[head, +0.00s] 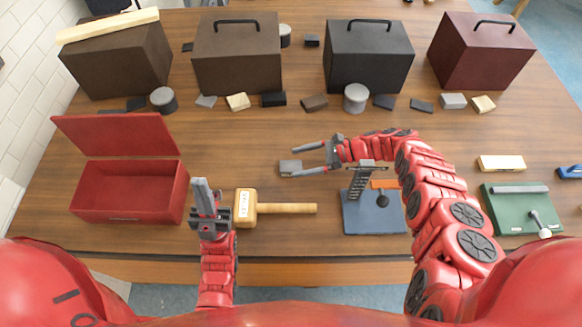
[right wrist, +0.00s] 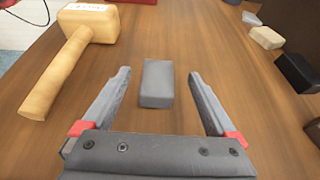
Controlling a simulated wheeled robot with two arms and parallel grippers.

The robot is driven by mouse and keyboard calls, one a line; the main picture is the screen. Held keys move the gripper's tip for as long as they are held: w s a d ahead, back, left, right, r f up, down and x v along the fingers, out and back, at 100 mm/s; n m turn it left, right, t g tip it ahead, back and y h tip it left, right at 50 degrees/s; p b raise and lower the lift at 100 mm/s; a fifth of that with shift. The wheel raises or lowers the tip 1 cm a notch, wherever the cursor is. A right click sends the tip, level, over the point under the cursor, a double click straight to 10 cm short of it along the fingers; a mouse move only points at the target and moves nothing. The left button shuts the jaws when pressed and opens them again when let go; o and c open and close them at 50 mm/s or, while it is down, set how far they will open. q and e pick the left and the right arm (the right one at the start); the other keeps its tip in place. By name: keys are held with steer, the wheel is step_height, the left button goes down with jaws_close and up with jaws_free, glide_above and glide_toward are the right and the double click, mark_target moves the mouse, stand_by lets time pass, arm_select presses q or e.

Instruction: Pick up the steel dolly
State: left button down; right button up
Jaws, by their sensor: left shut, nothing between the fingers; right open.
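A small grey block (head: 290,168), which looks like the steel dolly, lies flat on the wooden table near the middle. In the right wrist view the grey block (right wrist: 158,84) lies lengthwise between the spread fingers, with a gap on both sides. My right gripper (head: 297,161) is open around it, its fingers pointing left in the head view; it also shows in the right wrist view (right wrist: 158,85). The fingers do not touch the block. My left gripper (head: 201,183) is shut and empty, between the open red box and the mallet.
A wooden mallet (head: 245,208) lies front left of the block. An open red box (head: 130,207) stands at left. A blue plate with a device (head: 360,219) lies beneath my right arm, and a green plate (head: 515,222) is at right. Large dark cases (head: 237,70) and several small blocks line the back.

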mark_target(291, 165)
steer(key=x, duration=0.4)
steer(key=shift+a+f+b, duration=0.1)
steer(key=shift+f+b, duration=0.1)
steer(key=shift+b, duration=0.15)
steer(key=shift+s+r, duration=0.1)
steer(key=shift+c, duration=1.4)
jaws_close()
